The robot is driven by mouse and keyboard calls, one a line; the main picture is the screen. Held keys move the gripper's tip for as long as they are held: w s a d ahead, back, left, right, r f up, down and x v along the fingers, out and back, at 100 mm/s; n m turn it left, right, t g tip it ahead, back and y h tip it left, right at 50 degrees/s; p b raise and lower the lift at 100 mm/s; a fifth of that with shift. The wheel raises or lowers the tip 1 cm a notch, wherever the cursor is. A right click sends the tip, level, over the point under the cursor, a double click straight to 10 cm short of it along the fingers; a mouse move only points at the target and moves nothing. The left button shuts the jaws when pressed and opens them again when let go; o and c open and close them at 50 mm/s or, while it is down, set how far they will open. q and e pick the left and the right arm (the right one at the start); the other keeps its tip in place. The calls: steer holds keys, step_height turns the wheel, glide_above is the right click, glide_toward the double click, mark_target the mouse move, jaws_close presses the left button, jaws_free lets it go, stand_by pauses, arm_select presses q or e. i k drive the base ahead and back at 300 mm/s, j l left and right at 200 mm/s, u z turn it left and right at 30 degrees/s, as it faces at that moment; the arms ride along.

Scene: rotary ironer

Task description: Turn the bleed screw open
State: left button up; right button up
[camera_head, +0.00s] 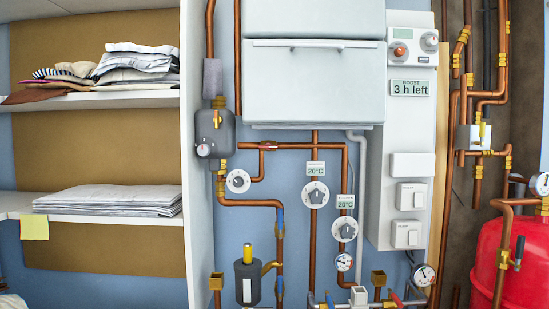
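Neither of my grippers shows in the head view. I cannot tell for sure which part is the bleed screw. A dark grey cylinder (247,281) with an upright brass piece (249,253) on top stands low in the middle, joined by a brass elbow to a copper pipe. A grey pump-like unit (214,130) with a brass fitting (218,102) above it and a small gauge (203,150) sits higher, against the white shelf side. Brass fittings (482,131) also sit on a small block among the pipes at right. No slot or screw head is clear at this size.
Dials marked 20°C (316,194) sit below. Shelves with folded cloth (108,199) fill the left. A red tank (508,262) stands at right.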

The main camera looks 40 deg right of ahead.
mark_target(217, 119)
steer(key=i+l+z, duration=0.1)
steer(key=z, duration=0.25)
steer(key=i+l+z, duration=0.15)
steer(key=z, duration=0.2)
steer(key=k, duration=0.1)
steer(key=u, duration=0.05)
